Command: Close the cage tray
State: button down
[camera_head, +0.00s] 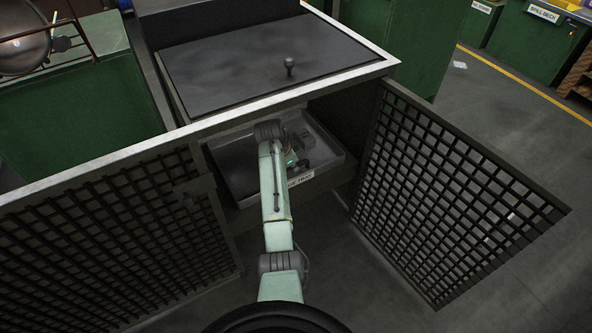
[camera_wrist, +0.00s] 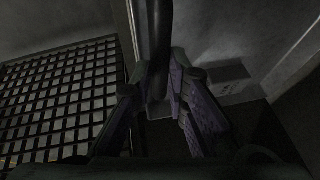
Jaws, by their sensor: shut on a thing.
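The cage tray (camera_head: 335,172) is a grey metal tray sticking out of the open cabinet under the dark top. A white label (camera_head: 300,179) sits on its front edge. My gripper (camera_head: 297,163) is at the tray, partly hidden by my arm in the head view. In the wrist view my gripper (camera_wrist: 163,82) has its fingers shut around a dark upright bar (camera_wrist: 158,35). The bar looks like a handle; how it joins the tray is not clear. Much of the tray is hidden behind my arm.
A mesh door (camera_head: 440,185) stands swung open on the right. Another mesh panel (camera_head: 120,240) stands on the left; a mesh also fills the left of the wrist view.

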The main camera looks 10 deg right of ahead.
jog(key=shift+w+a+r, duration=0.1)
jog(key=shift+w, duration=0.25)
jog(key=c, duration=1.6)
grip_release()
jog(key=shift+o, duration=0.2)
jog(key=shift+s+a+r, duration=0.15)
jog(key=shift+a+r, duration=0.05)
jog(key=shift+r, duration=0.2)
jog(key=shift+s+a+r, duration=0.65)
jog(key=shift+a+r, duration=0.05)
jog(key=shift+r, duration=0.1)
jog(key=s+a, duration=0.7)
jog(key=s, duration=0.1)
jog(key=shift+a, duration=0.3)
